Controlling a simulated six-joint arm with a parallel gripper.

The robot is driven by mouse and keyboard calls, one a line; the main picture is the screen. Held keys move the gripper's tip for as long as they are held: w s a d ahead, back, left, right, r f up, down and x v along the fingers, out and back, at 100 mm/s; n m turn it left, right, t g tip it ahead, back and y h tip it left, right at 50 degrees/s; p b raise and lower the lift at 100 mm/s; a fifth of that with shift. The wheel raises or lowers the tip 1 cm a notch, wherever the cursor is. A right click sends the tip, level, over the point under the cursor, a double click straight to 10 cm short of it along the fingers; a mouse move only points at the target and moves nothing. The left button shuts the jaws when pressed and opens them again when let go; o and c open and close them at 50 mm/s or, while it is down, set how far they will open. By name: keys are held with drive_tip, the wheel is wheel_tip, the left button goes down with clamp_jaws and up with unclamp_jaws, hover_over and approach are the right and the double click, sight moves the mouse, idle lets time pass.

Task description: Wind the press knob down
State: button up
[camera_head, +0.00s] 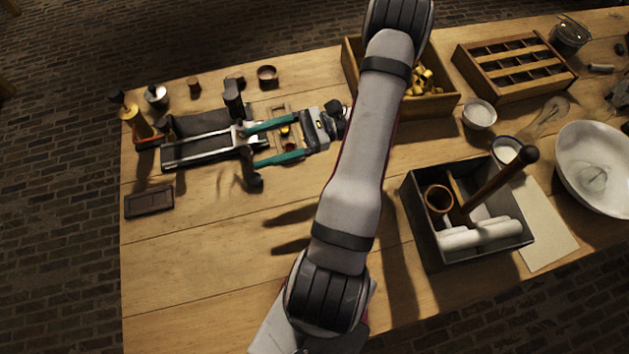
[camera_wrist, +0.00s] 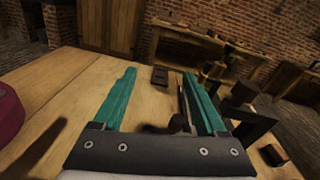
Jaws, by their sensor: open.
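The press is a dark metal frame (camera_head: 200,150) with pale rails, lying at the left of the table; part of it also shows at the right of the wrist view (camera_wrist: 252,128). A dark rounded knob (camera_head: 255,181) sits at its near right corner, on a short arm. In the wrist view the knob (camera_wrist: 178,122) appears between the teal fingers, closer to the right one. My gripper (camera_head: 251,147) points left over the press's right end, its fingers apart and empty. I cannot tell the height gap between fingers and knob.
A dark flat plate (camera_head: 149,201) lies left of the knob. Small cups and pots stand behind the press. A wooden box of yellow pieces (camera_head: 430,106) and a dark caddy (camera_head: 430,240) with a wooden handle are to the right. The front left table is clear.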

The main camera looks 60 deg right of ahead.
drive_tip(key=s+a+n+g+y, duration=0.3)
drive_tip(key=s+a+n+g, duration=0.4)
drive_tip(key=n+g, duration=0.4)
drive_tip(key=s+d+n+g+h, duration=0.3)
drive_tip(key=n+g, duration=0.4)
drive_tip(key=g, duration=0.4)
drive_tip(key=s+h, duration=0.1)
drive_tip(key=s, duration=0.1)
drive_tip(key=shift+s+d+h, duration=0.4)
drive_tip(key=shift+r, duration=0.1)
drive_tip(key=w+a+r+n+t+h, duration=0.1)
drive_tip(key=w+a+r+t+h, duration=0.1)
drive_tip(key=w+a+r+h, duration=0.4)
drive_tip(key=s+a+r+t+h, duration=0.1)
drive_tip(key=a+t, duration=0.3)
drive_tip(key=a, duration=0.2)
drive_tip(key=s+a+r+t+h, duration=0.2)
drive_tip(key=a+t, duration=0.2)
drive_tip(key=a, duration=0.3)
drive_tip(key=shift+s, duration=0.25)
